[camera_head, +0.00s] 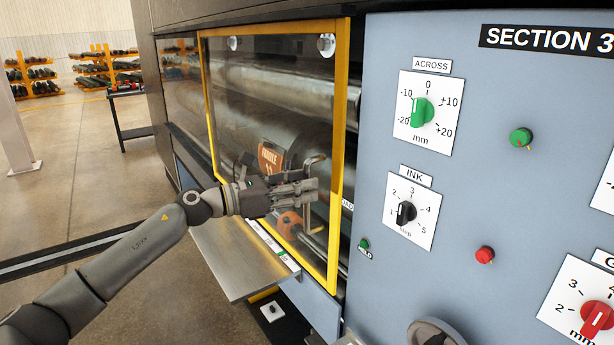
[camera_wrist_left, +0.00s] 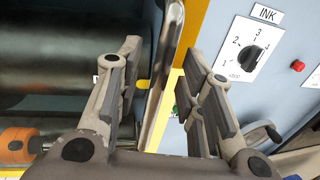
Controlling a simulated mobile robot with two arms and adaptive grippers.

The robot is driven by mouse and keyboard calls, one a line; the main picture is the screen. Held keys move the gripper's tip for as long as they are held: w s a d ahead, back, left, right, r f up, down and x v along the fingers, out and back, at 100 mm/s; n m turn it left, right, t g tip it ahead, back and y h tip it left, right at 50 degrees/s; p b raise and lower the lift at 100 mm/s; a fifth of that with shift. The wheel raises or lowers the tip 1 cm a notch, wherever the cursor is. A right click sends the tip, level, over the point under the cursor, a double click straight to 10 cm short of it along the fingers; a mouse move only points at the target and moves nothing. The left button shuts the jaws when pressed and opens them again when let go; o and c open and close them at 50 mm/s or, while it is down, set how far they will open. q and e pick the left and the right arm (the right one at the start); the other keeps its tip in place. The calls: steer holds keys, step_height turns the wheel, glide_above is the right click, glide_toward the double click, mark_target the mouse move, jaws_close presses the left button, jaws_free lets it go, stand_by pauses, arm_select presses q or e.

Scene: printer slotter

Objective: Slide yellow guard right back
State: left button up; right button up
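The yellow guard (camera_head: 339,110) is a clear panel in a yellow frame in front of the rollers, left of the blue control panel. Its metal bar handle (camera_head: 313,162) stands near the right side of the frame. My left gripper (camera_head: 308,188) is at this handle. In the left wrist view its two fingers (camera_wrist_left: 160,88) are spread apart, with the handle bar (camera_wrist_left: 174,45) running between them and a gap on each side. The guard's yellow edge (camera_wrist_left: 194,50) shows behind the right finger. My right gripper is not in view.
The blue panel (camera_head: 380,130) carries the ACROSS knob (camera_head: 421,112), INK knob (camera_head: 405,213) and coloured buttons. A metal shelf (camera_head: 240,262) juts out below the guard. Rollers (camera_head: 290,100) lie behind the panel. Open floor (camera_head: 75,160) is at the left.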

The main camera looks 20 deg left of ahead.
arm_select(q)
steer(key=shift+w+d, duration=0.45)
steer(key=shift+d, duration=0.05)
jaws_close()
